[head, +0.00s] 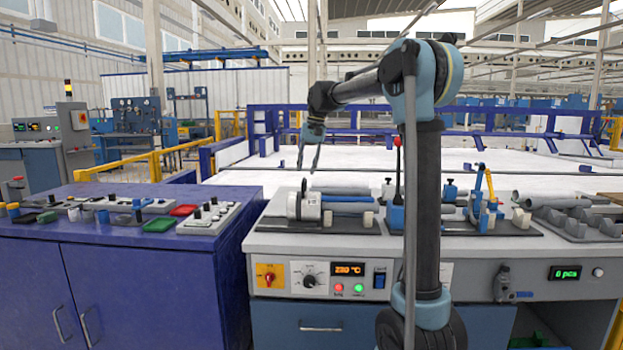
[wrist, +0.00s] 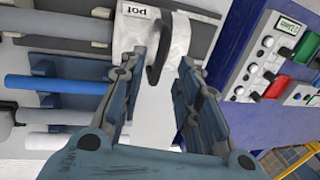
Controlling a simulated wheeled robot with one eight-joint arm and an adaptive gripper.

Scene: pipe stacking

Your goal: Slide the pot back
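The pot (head: 310,207) is a short whitish cylinder at the left end of the grey workbench. In the wrist view the pot (wrist: 181,38) lies beneath my gripper, next to a label reading "pot". A dark curved handle (wrist: 164,45) stands up from it. My gripper (head: 308,168) hangs above the pot, pointing down. In the wrist view its two fingers are spread, with the handle showing between the fingertips and a gap on each side. My gripper (wrist: 160,60) holds nothing. Whether the fingertips reach down to handle height is hard to tell.
A blue pipe (head: 347,199) lies just right of the pot; it also shows in the wrist view (wrist: 60,84). Grey pipes (head: 340,190) lie behind it. A red-knobbed lever (head: 398,160) stands farther right. A blue cabinet (head: 140,270) with switches stands left.

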